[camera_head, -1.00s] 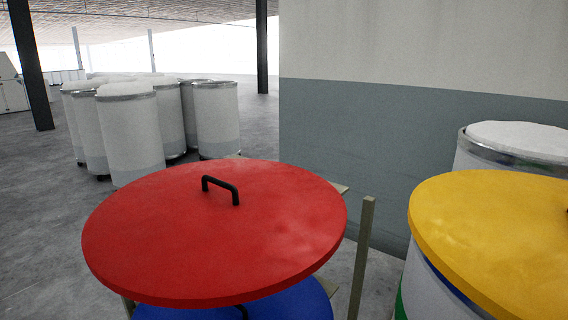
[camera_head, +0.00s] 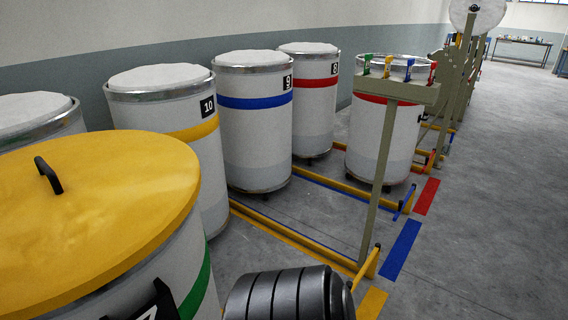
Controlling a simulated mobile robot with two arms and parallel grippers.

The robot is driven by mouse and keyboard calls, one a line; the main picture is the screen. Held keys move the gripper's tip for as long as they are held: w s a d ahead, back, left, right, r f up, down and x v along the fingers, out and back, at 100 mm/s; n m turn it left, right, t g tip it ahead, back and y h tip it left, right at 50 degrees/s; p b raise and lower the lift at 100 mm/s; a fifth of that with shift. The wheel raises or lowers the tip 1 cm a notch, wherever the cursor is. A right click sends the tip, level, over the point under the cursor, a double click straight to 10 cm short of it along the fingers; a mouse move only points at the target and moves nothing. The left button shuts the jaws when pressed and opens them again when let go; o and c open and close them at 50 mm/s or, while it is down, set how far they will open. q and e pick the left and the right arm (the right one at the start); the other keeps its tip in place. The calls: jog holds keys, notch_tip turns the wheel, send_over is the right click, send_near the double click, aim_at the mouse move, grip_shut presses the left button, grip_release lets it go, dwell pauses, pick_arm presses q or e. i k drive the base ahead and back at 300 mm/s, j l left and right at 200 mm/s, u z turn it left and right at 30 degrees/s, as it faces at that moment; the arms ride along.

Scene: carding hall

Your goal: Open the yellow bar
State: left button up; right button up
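In the head view a low yellow bar (camera_head: 300,243) runs just above the floor in front of the white can numbered 10 (camera_head: 170,108). Its near end (camera_head: 373,262) meets a grey-green post and carries a yellow handle (camera_head: 362,270). A yellow floor patch (camera_head: 371,303) lies beside that end. A similar bar (camera_head: 350,188) with a blue handle (camera_head: 401,207) lies behind it, and a further one has a red handle. The bar appears to lie across, closed. Neither gripper is in view.
A white can with a yellow lid (camera_head: 110,205) fills the lower left. A black ribbed shape (camera_head: 285,296) is at bottom centre; I cannot tell whether it is mine. More banded cans (camera_head: 255,120) line the wall. Open floor (camera_head: 480,230) extends right.

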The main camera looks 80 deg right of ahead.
aim_at(351, 285)
jog(key=z, duration=3.4)
